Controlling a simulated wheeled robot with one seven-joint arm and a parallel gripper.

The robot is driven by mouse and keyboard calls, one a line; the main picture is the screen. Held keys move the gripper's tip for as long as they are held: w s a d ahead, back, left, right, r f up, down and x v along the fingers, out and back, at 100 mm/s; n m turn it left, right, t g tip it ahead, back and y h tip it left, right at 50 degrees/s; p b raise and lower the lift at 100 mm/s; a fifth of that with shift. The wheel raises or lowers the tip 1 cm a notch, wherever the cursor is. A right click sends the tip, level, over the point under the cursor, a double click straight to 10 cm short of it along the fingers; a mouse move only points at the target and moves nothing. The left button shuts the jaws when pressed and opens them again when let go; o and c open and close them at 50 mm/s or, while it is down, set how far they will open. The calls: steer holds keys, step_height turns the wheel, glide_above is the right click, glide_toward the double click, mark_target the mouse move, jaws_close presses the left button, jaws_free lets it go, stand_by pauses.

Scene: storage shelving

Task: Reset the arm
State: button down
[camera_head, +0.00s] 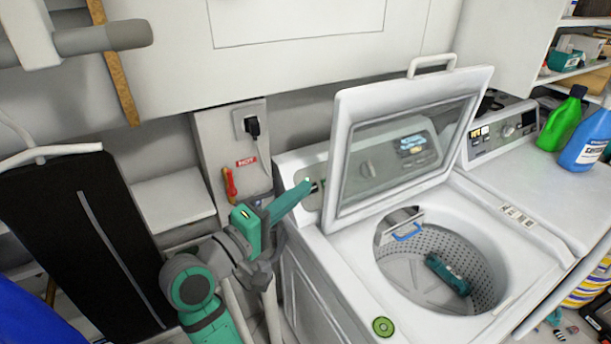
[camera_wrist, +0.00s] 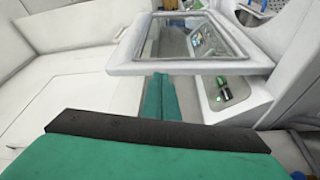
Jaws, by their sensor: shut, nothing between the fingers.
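My arm shows in the camera_head view, teal and grey, in front of the left side of the open washing machine (camera_head: 345,265). My gripper (camera_head: 307,185) has its teal fingers together, pointing up and right near the left end of the machine's rear panel. It looks empty. In the wrist view my gripper (camera_wrist: 160,77) shows as two teal fingers side by side with no object between them. I cannot tell whether the fingertips touch the machine.
The glass lid (camera_head: 398,150) stands raised just right of my gripper. A teal item (camera_head: 447,275) lies in the drum. A wall outlet (camera_head: 249,122) and black ironing board (camera_head: 85,240) are to the left. Green (camera_head: 563,120) and blue (camera_head: 585,140) bottles stand at the right.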

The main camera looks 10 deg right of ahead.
step_height(320, 180, down, 16)
steer(key=a+n+t+y, duration=0.2)
steer(key=n+t+y, duration=0.15)
steer(key=y, duration=0.25)
steer(key=s+a+f+y, duration=0.2)
steer(key=s+f+y, duration=0.1)
steer(key=s+f, duration=0.3)
steer(key=s+a+f+y, duration=0.15)
steer(key=s+f, duration=0.25)
steer(key=f, duration=0.5)
steer(key=s+f+m+y, duration=0.1)
steer(key=s+m, duration=0.2)
steer(key=s, duration=0.6)
steer(key=s+f+m+y, duration=0.1)
steer(key=s+m, duration=0.1)
steer(key=s, duration=0.8)
steer(key=s+d+f+m+y, duration=0.1)
steer(key=s+m+y, duration=0.1)
steer(key=s, duration=0.7)
steer(key=shift+s+m, duration=0.2)
steer(key=shift+m, duration=0.65)
steer(key=shift+g, duration=0.25)
steer(key=shift+a, duration=0.1)
